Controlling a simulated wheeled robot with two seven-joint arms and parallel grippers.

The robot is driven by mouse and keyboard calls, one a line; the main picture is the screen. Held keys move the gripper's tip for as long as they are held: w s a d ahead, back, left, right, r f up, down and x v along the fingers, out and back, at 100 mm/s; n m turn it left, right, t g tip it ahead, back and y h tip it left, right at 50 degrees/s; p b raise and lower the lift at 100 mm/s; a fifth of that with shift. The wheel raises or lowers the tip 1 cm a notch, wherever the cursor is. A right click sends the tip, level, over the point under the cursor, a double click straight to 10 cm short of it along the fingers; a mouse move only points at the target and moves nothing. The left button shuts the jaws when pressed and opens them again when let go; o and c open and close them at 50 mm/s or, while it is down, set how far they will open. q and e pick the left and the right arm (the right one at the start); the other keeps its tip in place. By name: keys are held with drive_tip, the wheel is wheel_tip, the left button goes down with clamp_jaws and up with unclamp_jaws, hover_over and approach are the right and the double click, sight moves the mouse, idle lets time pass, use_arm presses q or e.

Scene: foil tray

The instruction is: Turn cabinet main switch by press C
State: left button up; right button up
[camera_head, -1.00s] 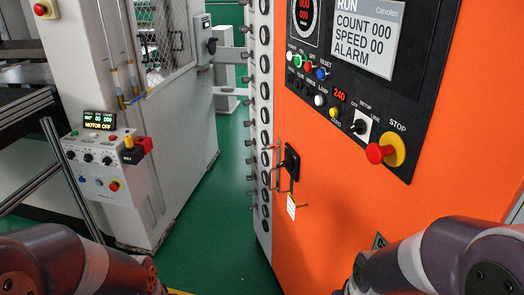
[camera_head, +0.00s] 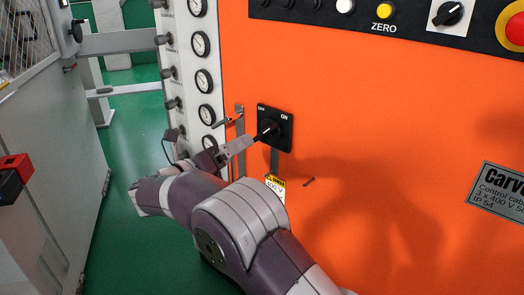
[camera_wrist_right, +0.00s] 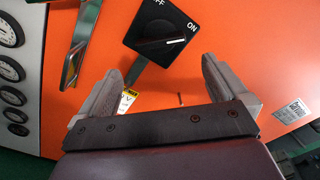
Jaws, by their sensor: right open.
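The main switch (camera_head: 286,133) is a black square plate with a black rotary knob, on the front of the orange cabinet (camera_head: 380,130). In the right wrist view the plate (camera_wrist_right: 140,42) shows OFF at left and ON at right, and the knob's white line (camera_wrist_right: 163,41) points to the right, toward the ON side. My right gripper (camera_head: 250,143) is just left of the switch in the head view. In the wrist view its two fingers (camera_wrist_right: 160,85) are spread apart with nothing between them, below the plate. My left gripper is out of view.
A metal handle (camera_wrist_right: 80,45) stands beside the switch, left of it. A yellow-and-white tag (camera_head: 275,186) hangs below the switch. A column of gauges (camera_head: 204,80) runs along the cabinet's left edge. Green floor (camera_head: 130,130) lies clear between the machines.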

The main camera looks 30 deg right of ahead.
sight(261, 134)
drive_tip(key=x, duration=1.1)
drive_tip(key=shift+w+r, duration=0.15)
drive_tip(key=c, duration=0.8)
